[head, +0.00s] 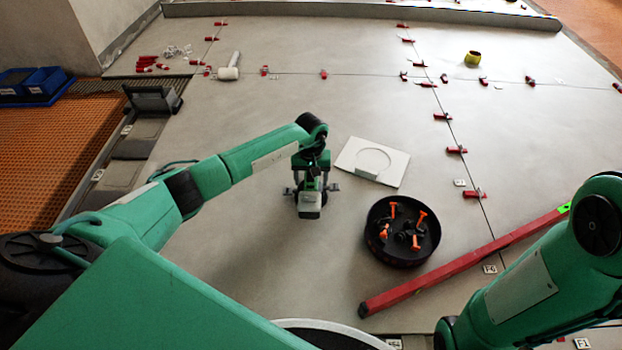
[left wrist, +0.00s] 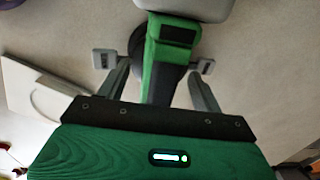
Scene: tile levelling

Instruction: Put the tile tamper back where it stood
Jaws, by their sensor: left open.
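The tile tamper (head: 309,211), a green and grey tool with a dark round foot, is on the grey tiled floor in front of me. In the left wrist view the tamper (left wrist: 165,62) shows its green body and grey end. My left gripper (head: 312,188) is over it with open fingers, one on each side; the left gripper also shows in the wrist view (left wrist: 154,63). Gaps show between fingers and body there. A white board (head: 396,168) with a round outline lies just right of the tamper, with nothing on it. My right gripper is out of view.
A black round tray (head: 372,246) with orange-handled pieces stands to the right of the tamper. A white mallet (head: 229,72), red clips (head: 323,74) and a yellow roll (head: 473,58) lie farther back.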

